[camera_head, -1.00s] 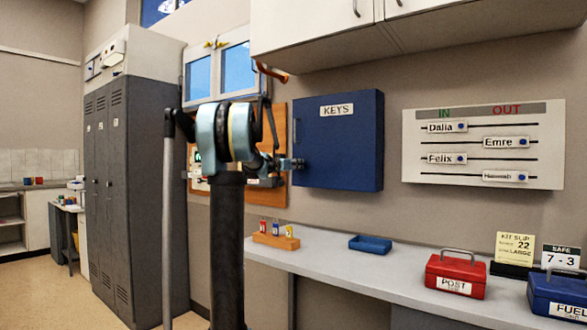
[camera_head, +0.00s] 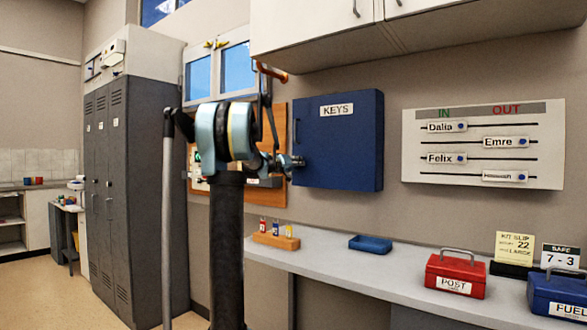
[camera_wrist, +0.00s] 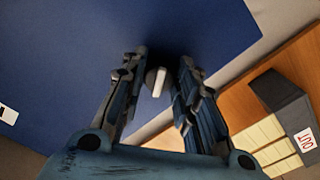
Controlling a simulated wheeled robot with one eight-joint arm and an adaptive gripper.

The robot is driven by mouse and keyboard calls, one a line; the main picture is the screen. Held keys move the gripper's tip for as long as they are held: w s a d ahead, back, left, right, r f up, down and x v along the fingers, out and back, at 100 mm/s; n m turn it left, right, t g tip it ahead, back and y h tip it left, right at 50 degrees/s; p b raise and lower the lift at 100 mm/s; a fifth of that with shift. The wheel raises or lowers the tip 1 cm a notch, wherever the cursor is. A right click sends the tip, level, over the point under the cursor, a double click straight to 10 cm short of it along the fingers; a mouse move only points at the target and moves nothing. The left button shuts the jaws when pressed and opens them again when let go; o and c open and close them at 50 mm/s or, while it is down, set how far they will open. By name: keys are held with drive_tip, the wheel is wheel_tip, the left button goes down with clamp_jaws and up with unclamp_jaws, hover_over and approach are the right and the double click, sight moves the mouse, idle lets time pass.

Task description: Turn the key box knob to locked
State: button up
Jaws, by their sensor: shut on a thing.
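The blue key box (camera_head: 350,142), labelled KEYS, hangs on the wall with its door shut. My gripper (camera_head: 297,162) is at the lower left edge of its door and covers the knob in the head view. In the wrist view, the knob (camera_wrist: 157,82) shows as a dark round base with a pale bar, on the blue door (camera_wrist: 75,65). The two fingers of my gripper (camera_wrist: 164,62) stand on either side of the knob and are shut on it. The exact contact is hard to see. The pale bar looks slightly tilted from upright in that view.
A wooden board (camera_head: 279,193) is left of the key box, behind my arm. A white cabinet (camera_head: 318,40) overhangs above. The counter (camera_head: 335,262) below carries a blue tray (camera_head: 370,244), a red box (camera_head: 455,274) and a blue box (camera_head: 557,295). An IN/OUT board (camera_head: 483,150) hangs right.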

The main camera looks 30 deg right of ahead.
drive_tip(key=n, duration=1.1)
drive_tip(key=shift+r, duration=0.15)
drive_tip(key=shift+n, duration=0.4)
drive_tip(key=o, duration=1.1)
drive_tip(key=v, duration=1.2)
